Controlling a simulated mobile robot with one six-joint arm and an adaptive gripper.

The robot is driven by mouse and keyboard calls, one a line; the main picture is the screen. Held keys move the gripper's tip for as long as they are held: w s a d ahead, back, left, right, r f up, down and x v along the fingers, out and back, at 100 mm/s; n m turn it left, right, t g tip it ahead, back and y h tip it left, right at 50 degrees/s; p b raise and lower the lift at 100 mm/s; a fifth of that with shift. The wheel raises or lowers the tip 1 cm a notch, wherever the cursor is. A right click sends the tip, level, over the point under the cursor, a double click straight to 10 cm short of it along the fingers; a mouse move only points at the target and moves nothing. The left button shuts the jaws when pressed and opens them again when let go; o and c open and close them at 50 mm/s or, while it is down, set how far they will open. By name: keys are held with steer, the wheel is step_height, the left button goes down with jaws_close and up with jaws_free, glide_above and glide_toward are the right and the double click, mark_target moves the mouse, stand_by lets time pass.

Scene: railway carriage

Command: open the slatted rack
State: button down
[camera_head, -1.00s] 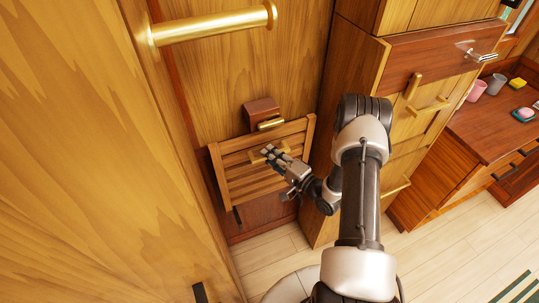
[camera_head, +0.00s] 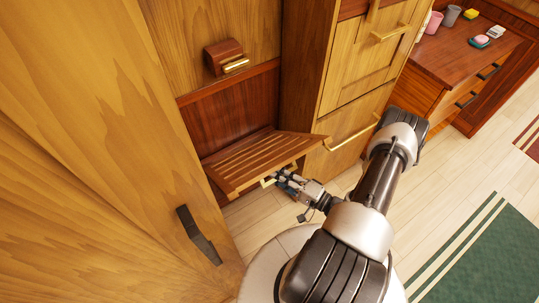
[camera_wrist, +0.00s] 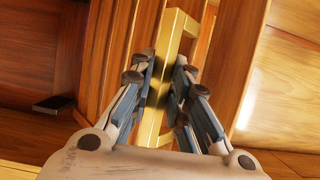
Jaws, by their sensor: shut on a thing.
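The slatted rack (camera_head: 250,158) is a wooden panel of parallel slats, low against the dark red wood wall. It is folded down and lies close to flat, jutting out from the wall. A brass bar handle sits at its front edge; it shows in the wrist view (camera_wrist: 175,38) between my fingers. My gripper (camera_head: 282,178) is shut on this handle, with the slats (camera_wrist: 120,50) behind it in the wrist view. The fingers hide part of the handle.
A small wooden block with a brass catch (camera_head: 226,57) is on the wall above. A door with a dark handle (camera_head: 198,234) stands at left. Cabinets with brass handles (camera_head: 391,27) stand at right, beside a counter (camera_head: 462,55) with cups. Pale floor (camera_head: 455,180) is clear at right.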

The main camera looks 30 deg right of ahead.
steer(key=s+f, duration=0.2)
steer(key=f, duration=0.5)
steer(key=s+f, duration=0.3)
steer(key=f, duration=0.5)
steer(key=shift+f, duration=0.15)
steer(key=c, duration=1.6)
jaws_free()
steer(key=shift+c, duration=0.2)
steer(key=v, duration=1.2)
